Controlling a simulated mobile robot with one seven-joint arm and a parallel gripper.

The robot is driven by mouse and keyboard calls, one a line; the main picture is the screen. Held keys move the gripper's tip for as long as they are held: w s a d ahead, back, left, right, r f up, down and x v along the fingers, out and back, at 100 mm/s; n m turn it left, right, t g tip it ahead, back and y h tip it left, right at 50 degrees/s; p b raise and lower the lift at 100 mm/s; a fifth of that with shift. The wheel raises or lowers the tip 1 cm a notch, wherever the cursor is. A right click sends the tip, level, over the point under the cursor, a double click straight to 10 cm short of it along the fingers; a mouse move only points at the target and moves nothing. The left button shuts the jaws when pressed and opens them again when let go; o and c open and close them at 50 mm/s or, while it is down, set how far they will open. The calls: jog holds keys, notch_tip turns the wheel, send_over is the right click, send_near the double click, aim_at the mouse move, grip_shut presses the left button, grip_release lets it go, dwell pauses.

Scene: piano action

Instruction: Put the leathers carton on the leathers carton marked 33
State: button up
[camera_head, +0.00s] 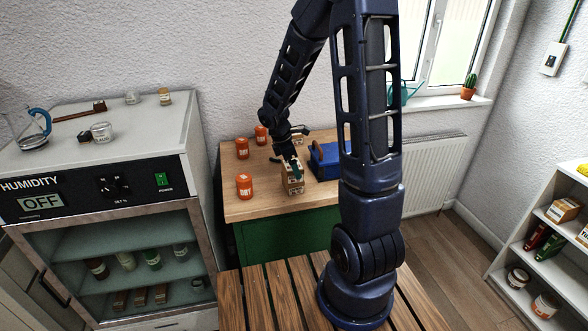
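My gripper (291,158) points down over the wooden top of the green cabinet. Its fingers are at the top of a small tan carton shape with dark marks (292,185). The shape looks tall; I cannot tell whether it is one carton or two stacked, and no number on it is readable. Whether the fingers are closed on it is too small to see. Another carton, white and orange-brown (563,210), stands on the right-hand shelf unit; its label is unreadable.
Orange "DRY" tins (244,186) stand left of my gripper, with others (242,148) behind. A blue box (325,161) is close on the right. The humidity cabinet (110,190) stands left. Bare wood (265,206) shows at the cabinet top's front edge.

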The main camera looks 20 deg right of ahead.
aim_at(285, 165)
jog(key=v, duration=0.9)
jog(key=shift+a+r, duration=0.1)
jog(key=shift+r, duration=0.2)
jog(key=s+d+r+m+t+y, duration=0.1)
jog(key=s+d+r+m, duration=0.3)
jog(key=s+m, duration=0.5)
jog(key=s+d+r+m+t+y, duration=0.2)
jog(key=s+d+r+m+t, duration=0.1)
jog(key=s+r+m, duration=0.6)
jog(key=s+d, duration=0.1)
jog(key=s, duration=0.2)
jog(key=shift+d+r+t, duration=0.2)
jog(key=shift+r+t, duration=0.1)
